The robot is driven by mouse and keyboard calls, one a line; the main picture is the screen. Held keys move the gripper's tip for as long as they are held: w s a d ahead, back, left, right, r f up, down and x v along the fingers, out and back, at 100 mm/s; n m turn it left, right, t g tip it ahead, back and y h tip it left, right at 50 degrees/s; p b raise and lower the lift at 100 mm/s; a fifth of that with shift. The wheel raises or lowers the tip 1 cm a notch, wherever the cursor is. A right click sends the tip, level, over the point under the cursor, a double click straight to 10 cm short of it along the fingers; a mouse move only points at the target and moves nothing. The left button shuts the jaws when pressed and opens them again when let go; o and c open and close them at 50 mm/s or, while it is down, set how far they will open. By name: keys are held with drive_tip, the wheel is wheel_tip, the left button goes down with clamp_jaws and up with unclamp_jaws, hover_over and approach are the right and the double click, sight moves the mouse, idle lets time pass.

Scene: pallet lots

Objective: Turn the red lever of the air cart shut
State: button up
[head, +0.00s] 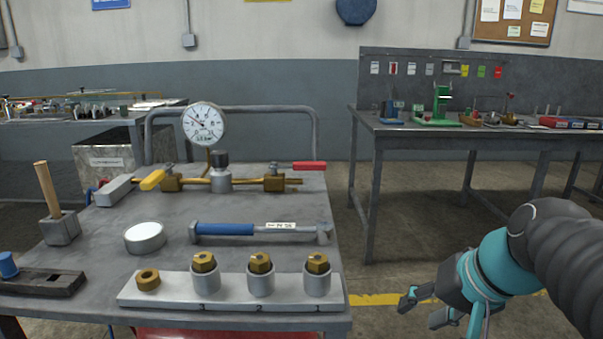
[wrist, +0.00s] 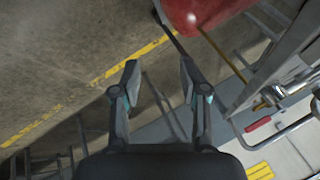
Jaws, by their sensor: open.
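The air cart (head: 250,200) stands left of centre in the head view, with a brass pipe and two brass valves on its grey top. The red lever (head: 309,166) sits on the right valve (head: 274,179) and points right, roughly along the pipe. The yellow lever (head: 153,180) on the left valve points toward the front left. My gripper (head: 418,310) is right of the cart, low over the floor, apart from the lever. In the wrist view my gripper (wrist: 160,78) is open and empty. A small red bar (wrist: 258,124) shows there at the right; I cannot tell whether it is the lever.
A pressure gauge (head: 205,124) rises behind the pipe, before a grey rail (head: 315,130). A blue-handled tool (head: 225,230), a white puck (head: 145,237) and a block (head: 130,290) with brass nuts lie in front. A workbench (head: 390,128) stands behind right. Floor between is clear.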

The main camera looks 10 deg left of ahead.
drive_tip(key=w+a+r+g+y+b, duration=0.1)
drive_tip(key=w+a+r+y+b, duration=0.15)
drive_tip(key=w+a, duration=0.4)
drive_tip(key=w+a+r+y+b, duration=0.2)
drive_tip(key=w+a+r+y, duration=0.15)
drive_tip(key=w, duration=0.55)
drive_tip(key=y+b, duration=0.3)
drive_tip(key=y, duration=0.4)
approach(301, 165)
drive_tip(key=shift+g, duration=0.4)
drive_tip(key=w+a, duration=0.1)
drive_tip(key=a, duration=0.2)
drive_tip(key=w+a, duration=0.1)
drive_tip(key=a, duration=0.3)
drive_tip(key=w+a+f, duration=0.1)
drive_tip(key=w+a, duration=0.1)
drive_tip(key=a, duration=0.1)
drive_tip(key=shift+a, duration=0.2)
clamp_jaws()
